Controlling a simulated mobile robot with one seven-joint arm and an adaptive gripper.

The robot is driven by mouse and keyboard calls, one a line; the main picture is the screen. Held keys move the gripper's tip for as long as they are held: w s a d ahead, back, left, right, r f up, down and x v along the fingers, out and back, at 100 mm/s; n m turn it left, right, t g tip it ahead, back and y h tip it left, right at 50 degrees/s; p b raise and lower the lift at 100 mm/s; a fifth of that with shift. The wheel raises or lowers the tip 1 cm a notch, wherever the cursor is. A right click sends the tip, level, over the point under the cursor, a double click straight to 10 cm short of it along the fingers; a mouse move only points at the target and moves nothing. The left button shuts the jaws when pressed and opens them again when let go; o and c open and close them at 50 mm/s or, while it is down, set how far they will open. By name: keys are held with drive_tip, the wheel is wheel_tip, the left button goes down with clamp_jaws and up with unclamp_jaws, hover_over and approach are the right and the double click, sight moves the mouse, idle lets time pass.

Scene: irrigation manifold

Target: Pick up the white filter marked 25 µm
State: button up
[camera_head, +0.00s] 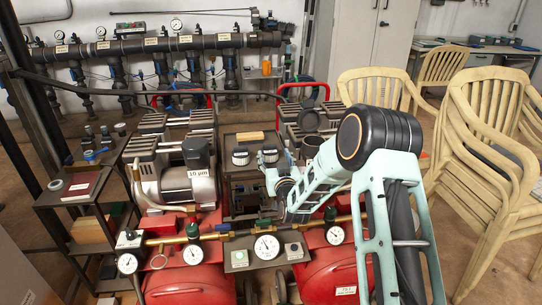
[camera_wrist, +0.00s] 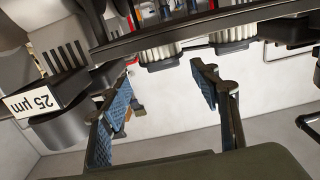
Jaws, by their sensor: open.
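Two white ribbed filters with dark caps stand side by side on the middle stand, a left one (camera_head: 240,157) and a right one (camera_head: 269,156). Both show upside down in the wrist view, one near the middle (camera_wrist: 160,52) and one to its right (camera_wrist: 233,42). I can read no marking on either. A white label reading 25 µm (camera_wrist: 35,103) shows at the left of the wrist view, on a dark housing. My gripper (camera_wrist: 165,85) is open, with nothing between its blue-padded fingers. In the head view my arm partly hides the gripper.
A compressor (camera_head: 177,180) labelled 10 µm stands left of the stand. Red tanks (camera_head: 190,270) and gauges (camera_head: 266,247) lie in front. A dark pipe manifold (camera_head: 160,45) runs along the back wall. Stacked cream chairs (camera_head: 495,150) stand right.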

sight(270, 146)
drive_tip(key=shift+a+r+b+x, duration=0.15)
drive_tip(key=shift+b+x, duration=0.2)
drive_tip(key=shift+x, duration=1.3)
drive_tip(key=shift+a+r+b+x, duration=0.15)
drive_tip(key=shift+b+x, duration=0.15)
drive_tip(key=shift+x, duration=1.3)
drive_tip(key=shift+c, duration=0.4)
drive_tip(key=shift+d, duration=0.1)
drive_tip(key=c, duration=1.2)
drive_tip(key=shift+r, duration=0.1)
